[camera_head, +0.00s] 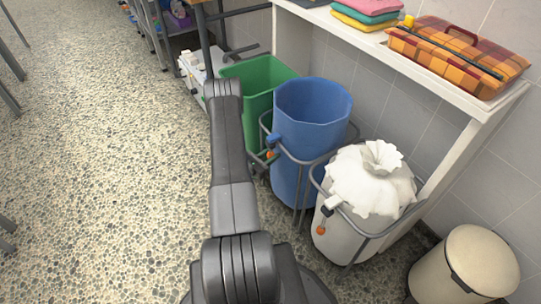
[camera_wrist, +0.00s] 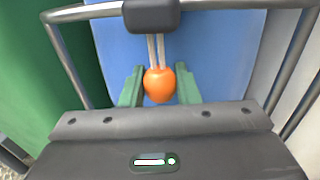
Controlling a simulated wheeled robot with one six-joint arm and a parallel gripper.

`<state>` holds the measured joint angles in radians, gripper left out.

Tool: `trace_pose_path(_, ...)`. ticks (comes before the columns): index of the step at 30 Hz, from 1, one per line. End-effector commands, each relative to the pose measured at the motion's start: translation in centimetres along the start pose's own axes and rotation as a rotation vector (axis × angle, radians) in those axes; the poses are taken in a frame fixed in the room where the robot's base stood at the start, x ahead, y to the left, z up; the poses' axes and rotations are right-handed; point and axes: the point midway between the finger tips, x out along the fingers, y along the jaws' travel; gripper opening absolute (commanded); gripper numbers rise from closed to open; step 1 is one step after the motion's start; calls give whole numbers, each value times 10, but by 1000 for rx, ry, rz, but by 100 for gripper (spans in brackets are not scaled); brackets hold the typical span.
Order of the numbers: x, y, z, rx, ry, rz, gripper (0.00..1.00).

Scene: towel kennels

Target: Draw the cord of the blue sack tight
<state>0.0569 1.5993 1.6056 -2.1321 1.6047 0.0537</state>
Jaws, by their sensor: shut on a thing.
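The blue sack (camera_head: 312,105) hangs in a grey tube frame with its mouth wide open and round. In the wrist view its blue side (camera_wrist: 215,55) fills the back. Two pale cord strands (camera_wrist: 156,50) run from a dark grey block (camera_wrist: 152,14) on the frame's rail to an orange bead (camera_wrist: 159,84). My gripper (camera_wrist: 159,88) has its green fingers on both sides of the bead and is shut on it. In the head view the orange bead (camera_head: 270,154) shows at the sack's left front; my gripper is mostly hidden behind my arm.
A green sack (camera_head: 258,80) stands open to the left of the blue one. A white sack (camera_head: 350,225) at the right has a gathered, closed top and its own orange bead (camera_head: 320,230). A beige bin (camera_head: 465,265) stands at lower right. The speckled floor (camera_head: 110,170) at left is clear.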

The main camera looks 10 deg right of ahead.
Motion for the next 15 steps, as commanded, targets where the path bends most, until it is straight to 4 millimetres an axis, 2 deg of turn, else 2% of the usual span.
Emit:
trace_pose_path(5,0,-1,-20,-1,1,-1,0)
trace_pose_path(15,0,0,-78,-1,1,-1,0)
